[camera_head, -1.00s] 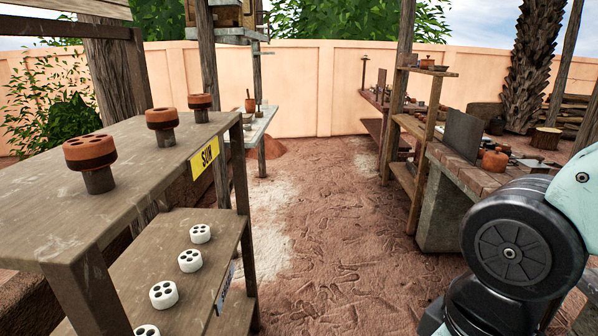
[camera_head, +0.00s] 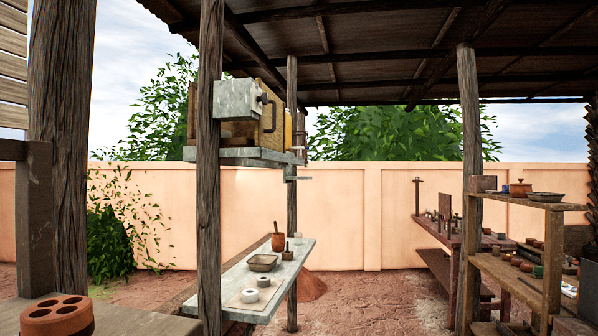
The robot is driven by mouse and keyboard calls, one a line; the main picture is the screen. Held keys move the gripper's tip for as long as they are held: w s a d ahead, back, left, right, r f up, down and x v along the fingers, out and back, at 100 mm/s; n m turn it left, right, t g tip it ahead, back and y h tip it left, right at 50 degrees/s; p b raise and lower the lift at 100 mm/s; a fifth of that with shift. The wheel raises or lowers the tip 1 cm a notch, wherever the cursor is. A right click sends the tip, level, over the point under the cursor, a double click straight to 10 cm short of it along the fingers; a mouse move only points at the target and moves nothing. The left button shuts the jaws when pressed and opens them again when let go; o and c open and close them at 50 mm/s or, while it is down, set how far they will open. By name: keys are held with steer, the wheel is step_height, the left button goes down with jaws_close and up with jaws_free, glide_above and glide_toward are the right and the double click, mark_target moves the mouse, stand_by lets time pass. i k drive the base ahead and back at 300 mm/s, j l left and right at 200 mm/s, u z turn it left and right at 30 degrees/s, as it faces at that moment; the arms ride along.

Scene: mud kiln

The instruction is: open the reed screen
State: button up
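I cannot make out a reed screen for certain. Pale horizontal slats (camera_head: 12,60) show at the top left edge, cut off by the frame; I cannot tell whether they belong to a screen. A raised shelf (camera_head: 240,155) behind a post holds a grey box (camera_head: 238,100) and a yellowish upright panel (camera_head: 272,118) with a dark handle (camera_head: 265,98). The post hides part of what stands there. My gripper and arm are out of view.
A grey bench (camera_head: 270,285) below the shelf holds a mortar, a bowl and white rings. Wooden posts (camera_head: 209,200) (camera_head: 469,180) stand in the way. A brick-red holed piece (camera_head: 57,316) is at the near left. Shelves (camera_head: 520,260) stand right; earthen floor (camera_head: 370,300) lies between.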

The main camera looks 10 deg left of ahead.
mark_target(270, 127)
steer(key=i+l+u, duration=0.1)
steer(key=i+u, duration=0.15)
steer(key=i, duration=0.2)
steer(key=i+l+u, duration=0.25)
steer(key=i, duration=0.25)
steer(key=i+l+u, duration=0.15)
steer(key=i+u, duration=0.15)
steer(key=i, duration=0.15)
steer(key=i+l+u, duration=0.25)
steer(key=i+l, duration=0.1)
steer(key=i, duration=0.05)
